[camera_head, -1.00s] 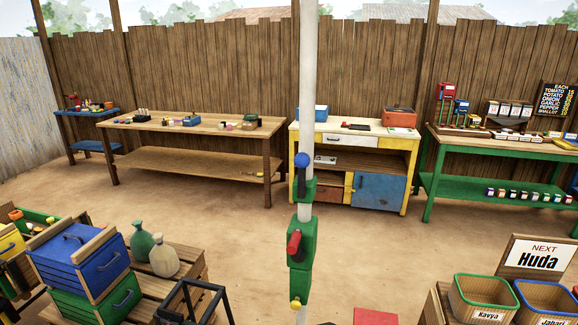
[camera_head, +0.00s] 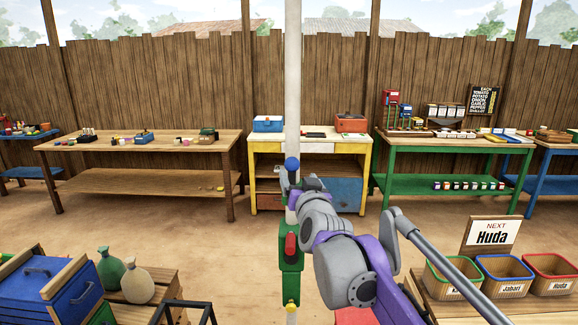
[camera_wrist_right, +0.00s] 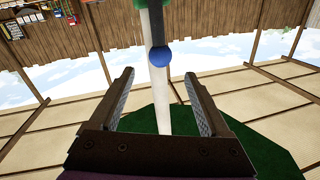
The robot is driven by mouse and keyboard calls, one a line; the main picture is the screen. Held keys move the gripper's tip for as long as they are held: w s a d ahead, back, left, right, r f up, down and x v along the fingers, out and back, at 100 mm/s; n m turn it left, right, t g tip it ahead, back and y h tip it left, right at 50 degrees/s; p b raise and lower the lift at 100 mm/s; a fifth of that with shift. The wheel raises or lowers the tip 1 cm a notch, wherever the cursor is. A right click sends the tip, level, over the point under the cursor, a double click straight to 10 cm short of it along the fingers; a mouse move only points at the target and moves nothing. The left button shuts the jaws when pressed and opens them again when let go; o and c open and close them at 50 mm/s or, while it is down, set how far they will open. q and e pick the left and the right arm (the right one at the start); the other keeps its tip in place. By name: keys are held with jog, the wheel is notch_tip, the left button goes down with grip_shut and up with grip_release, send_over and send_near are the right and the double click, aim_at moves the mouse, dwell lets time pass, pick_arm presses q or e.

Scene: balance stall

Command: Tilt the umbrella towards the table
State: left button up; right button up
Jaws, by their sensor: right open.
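The umbrella's white pole (camera_head: 292,80) stands upright in front of me. On it are a blue knob (camera_head: 292,163), a green housing (camera_head: 291,250) with a red handle (camera_head: 290,244), and a yellow knob (camera_head: 291,307). My right gripper (camera_head: 301,185) is at the pole near the blue knob, which its hand partly hides from below. In the right wrist view its open fingers (camera_wrist_right: 158,78) lie either side of the pole (camera_wrist_right: 161,95), with the blue knob (camera_wrist_right: 160,56) just beyond the tips. I cannot tell whether they touch. The green canopy (camera_wrist_right: 210,150) shows there too. My left gripper is out of view.
A long wooden table (camera_head: 140,146), a yellow-and-blue cabinet (camera_head: 310,147) and a green table (camera_head: 450,146) stand along the fence. Name-labelled bins (camera_head: 504,278) are front right. Open ground lies between.

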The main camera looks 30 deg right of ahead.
aim_at(294, 167)
jog(key=p+x, duration=0.1)
jog(key=x, duration=0.8)
jog(key=shift+w+d+f, duration=0.1)
jog(key=shift+w+f, duration=0.05)
jog(key=shift+w, duration=0.15)
grip_shut()
